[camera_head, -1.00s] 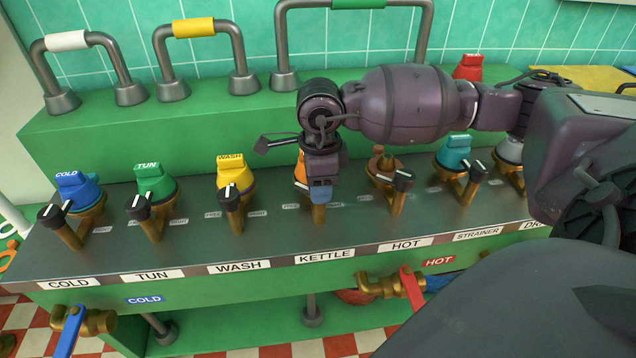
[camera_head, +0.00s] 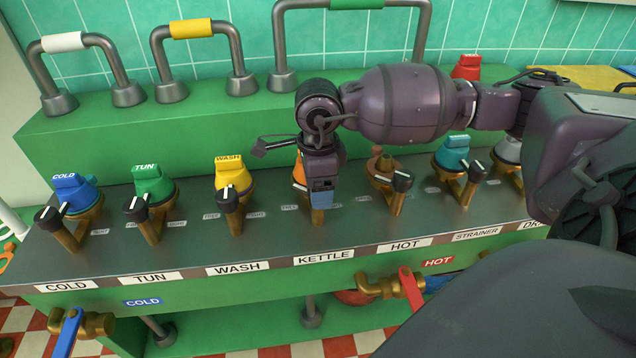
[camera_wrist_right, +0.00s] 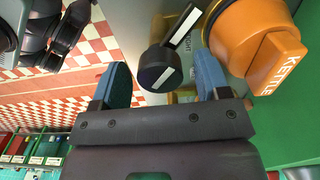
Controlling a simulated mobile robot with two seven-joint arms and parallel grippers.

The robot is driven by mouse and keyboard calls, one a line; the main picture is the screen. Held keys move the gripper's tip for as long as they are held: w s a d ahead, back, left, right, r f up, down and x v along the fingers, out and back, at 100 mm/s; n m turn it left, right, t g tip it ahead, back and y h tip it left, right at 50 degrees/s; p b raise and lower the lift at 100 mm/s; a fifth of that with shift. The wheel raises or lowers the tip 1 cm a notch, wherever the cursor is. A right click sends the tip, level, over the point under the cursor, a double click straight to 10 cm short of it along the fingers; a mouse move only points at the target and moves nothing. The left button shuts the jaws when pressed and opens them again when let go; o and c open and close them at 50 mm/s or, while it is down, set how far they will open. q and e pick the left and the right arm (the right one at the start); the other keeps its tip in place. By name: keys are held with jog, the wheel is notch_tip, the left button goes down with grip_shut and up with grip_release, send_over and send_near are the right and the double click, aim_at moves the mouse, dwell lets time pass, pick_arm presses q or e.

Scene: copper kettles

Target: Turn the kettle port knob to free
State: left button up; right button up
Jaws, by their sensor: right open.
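The kettle port has an orange cap (camera_head: 299,172), mostly hidden behind my right gripper (camera_head: 321,192) in the head view. The KETTLE label (camera_head: 324,257) is on the panel edge below it. In the right wrist view the orange cap (camera_wrist_right: 262,45) stands at the right, marked KETTLE. The black kettle knob (camera_wrist_right: 158,66), with a white stripe, shows between the two blue fingertips of my open right gripper (camera_wrist_right: 163,85). A gap shows on each side of it. A black pointer with a white stripe extends up and right from the knob. My left gripper is not in view.
The wash port's yellow cap (camera_head: 229,172) and black knob (camera_head: 228,199) stand left of my gripper. The hot port's black knob (camera_head: 402,181) stands close on the right. A green ledge (camera_head: 200,130) with metal handles rises behind. A red-handled valve (camera_head: 411,288) juts out in front.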

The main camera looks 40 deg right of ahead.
notch_tip(320, 180, up, 10)
jog(key=shift+f+p, duration=0.2)
jog(key=shift+p, duration=0.55)
jog(key=shift+r, duration=0.6)
